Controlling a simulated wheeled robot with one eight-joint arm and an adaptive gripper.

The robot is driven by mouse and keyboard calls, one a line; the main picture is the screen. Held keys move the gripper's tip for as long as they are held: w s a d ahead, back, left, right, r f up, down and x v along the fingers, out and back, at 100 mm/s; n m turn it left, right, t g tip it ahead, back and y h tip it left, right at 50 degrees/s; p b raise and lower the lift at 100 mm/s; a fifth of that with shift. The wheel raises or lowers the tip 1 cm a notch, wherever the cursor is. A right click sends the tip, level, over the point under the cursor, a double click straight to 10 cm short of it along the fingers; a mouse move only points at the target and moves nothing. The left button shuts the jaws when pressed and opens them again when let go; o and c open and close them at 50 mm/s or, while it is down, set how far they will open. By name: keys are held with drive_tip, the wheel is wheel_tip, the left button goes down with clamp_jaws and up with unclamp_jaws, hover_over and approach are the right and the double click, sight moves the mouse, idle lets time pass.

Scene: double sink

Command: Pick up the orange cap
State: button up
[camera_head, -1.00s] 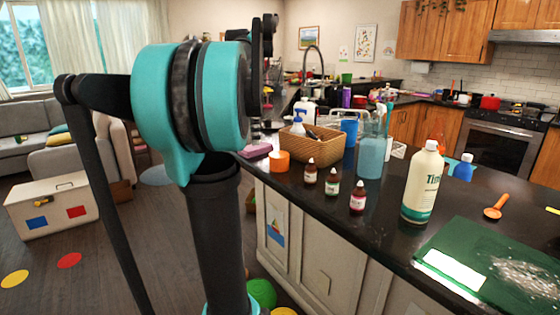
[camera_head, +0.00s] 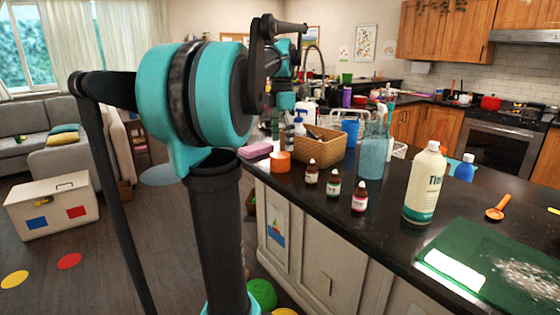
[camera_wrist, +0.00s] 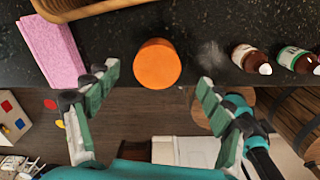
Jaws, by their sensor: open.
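The orange cap (camera_wrist: 157,65) lies near the edge of the dark counter. In the wrist view it sits in the upper middle, between and just beyond the two fingertips of my gripper (camera_wrist: 158,78). The gripper is open and empty, with one finger on each side, apart from the cap. In the head view the orange cap (camera_head: 280,162) is on the near left end of the counter, in front of the wicker basket. My gripper's fingers are hard to make out in the head view, where my arm reaches above the counter near the cap.
A pink sponge (camera_wrist: 50,48) lies left of the cap, and a wicker basket (camera_wrist: 85,8) is behind it. The head view also shows a large white bottle (camera_head: 425,183) and a green board (camera_head: 480,265).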

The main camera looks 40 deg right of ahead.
sight(281, 154)
drive_tip(key=shift+w+f, duration=0.15)
drive_tip(key=shift+f, duration=3.15)
drive_tip(key=shift+c, duration=0.5)
drive_tip(key=c, duration=0.8)
